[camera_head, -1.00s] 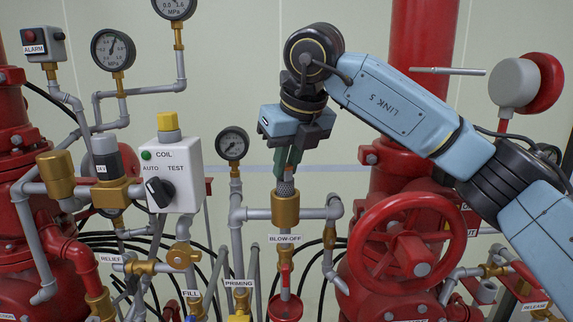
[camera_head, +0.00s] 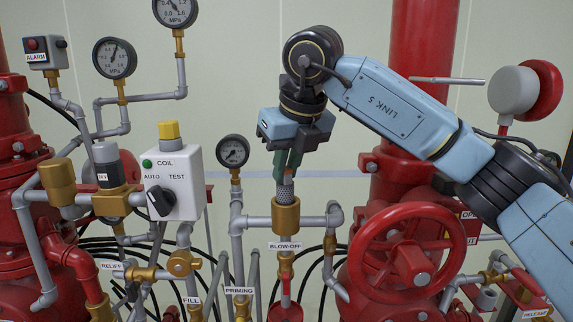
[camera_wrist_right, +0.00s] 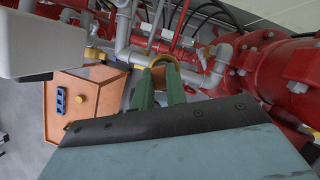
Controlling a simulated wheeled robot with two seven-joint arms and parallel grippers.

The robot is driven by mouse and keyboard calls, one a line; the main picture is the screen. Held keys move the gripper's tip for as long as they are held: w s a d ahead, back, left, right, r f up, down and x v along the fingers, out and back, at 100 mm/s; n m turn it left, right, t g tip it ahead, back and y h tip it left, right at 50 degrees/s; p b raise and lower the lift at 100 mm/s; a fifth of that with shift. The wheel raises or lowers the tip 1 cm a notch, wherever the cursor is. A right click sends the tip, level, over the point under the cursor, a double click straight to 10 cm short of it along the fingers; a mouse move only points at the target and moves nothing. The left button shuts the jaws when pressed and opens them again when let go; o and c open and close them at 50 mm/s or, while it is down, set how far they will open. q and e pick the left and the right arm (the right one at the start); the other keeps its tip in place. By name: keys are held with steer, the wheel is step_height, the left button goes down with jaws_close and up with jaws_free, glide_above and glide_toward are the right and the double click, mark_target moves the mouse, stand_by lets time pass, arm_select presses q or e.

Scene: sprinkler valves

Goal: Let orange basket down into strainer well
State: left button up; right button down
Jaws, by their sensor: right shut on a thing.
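My right gripper (camera_head: 288,166) points down with its green fingers shut on the top of a grey mesh basket (camera_head: 287,190). No orange shows on the basket in the head view. The basket is upright over the brass strainer well (camera_head: 285,216) above the BLOW-OFF label. Its lower end meets the well's rim in the picture; I cannot tell how much is inside. In the right wrist view the green fingers (camera_wrist_right: 160,85) reach toward the brass rim of the well (camera_wrist_right: 180,66), and the basket is mostly hidden. My left gripper is not in view.
A red handwheel (camera_head: 408,262) stands right of the well. A white COIL switch box (camera_head: 172,183) and a gauge (camera_head: 233,151) are to its left. Grey pipes (camera_head: 322,225) adjoin the well. An orange box (camera_wrist_right: 85,100) shows low in the right wrist view.

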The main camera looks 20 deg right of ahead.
mark_target(292, 184)
steer(key=shift+f+b, duration=1.25)
steer(key=shift+f, duration=0.25)
steer(key=shift+s+d+f+b, duration=0.15)
steer(key=shift+f+b, duration=0.1)
steer(key=shift+f, duration=0.15)
steer(key=shift+w+d+f+b, duration=0.1)
steer(key=shift+d+f+b, duration=0.1)
steer(key=shift+f, duration=0.2)
steer(key=c, duration=1.3)
jaws_free()
steer(key=shift+s, duration=0.1)
steer(key=shift+r, duration=0.1)
